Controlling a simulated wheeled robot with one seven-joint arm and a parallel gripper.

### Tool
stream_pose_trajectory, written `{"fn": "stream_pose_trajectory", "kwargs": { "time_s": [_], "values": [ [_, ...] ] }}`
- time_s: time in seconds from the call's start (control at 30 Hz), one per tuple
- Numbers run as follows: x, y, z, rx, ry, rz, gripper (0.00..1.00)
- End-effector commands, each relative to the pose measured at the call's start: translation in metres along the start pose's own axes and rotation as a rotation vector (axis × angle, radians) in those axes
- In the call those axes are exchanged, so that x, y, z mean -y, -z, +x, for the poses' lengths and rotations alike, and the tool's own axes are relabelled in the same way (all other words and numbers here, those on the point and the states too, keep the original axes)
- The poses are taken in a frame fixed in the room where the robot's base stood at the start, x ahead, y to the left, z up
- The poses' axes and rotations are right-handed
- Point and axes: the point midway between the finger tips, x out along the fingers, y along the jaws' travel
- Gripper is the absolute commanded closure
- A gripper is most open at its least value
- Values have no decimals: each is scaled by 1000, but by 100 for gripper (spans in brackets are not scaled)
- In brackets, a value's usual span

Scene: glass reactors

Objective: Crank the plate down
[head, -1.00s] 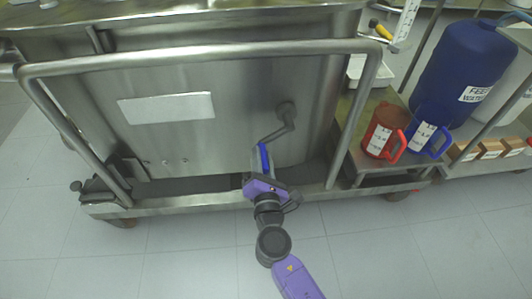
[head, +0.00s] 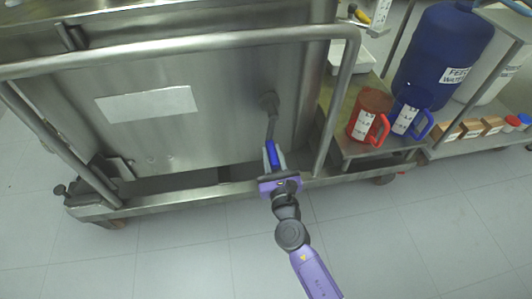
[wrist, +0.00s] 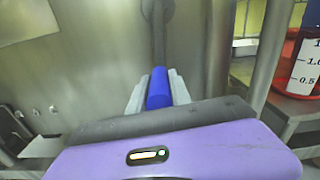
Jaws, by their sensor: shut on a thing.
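The crank (head: 272,125) is a grey metal arm on a round hub (head: 268,101) on the steel cabinet's front panel. It hangs almost straight down from the hub, its lower end a little to the right. Its blue handle (head: 273,154) is at the lower end, and it also shows in the wrist view (wrist: 158,88). My gripper (head: 273,160) is shut on the blue handle, with one pale finger on each side, also seen in the wrist view (wrist: 157,95). The plate is not clearly identifiable in these frames.
A steel rail (head: 170,45) frames the cabinet front (head: 130,130), with its right upright (head: 330,120) close beside the crank. A red jug (head: 368,116) and a blue jug (head: 408,112) stand on a low shelf at right. The floor in front is clear.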

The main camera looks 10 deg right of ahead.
Motion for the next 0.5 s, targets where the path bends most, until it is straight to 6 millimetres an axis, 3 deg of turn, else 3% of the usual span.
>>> {"fn": "stream_pose_trajectory", "kwargs": {
  "time_s": [0.5],
  "values": [
    [9, 1, 0, 0, 2, -79, 100]
  ]
}}
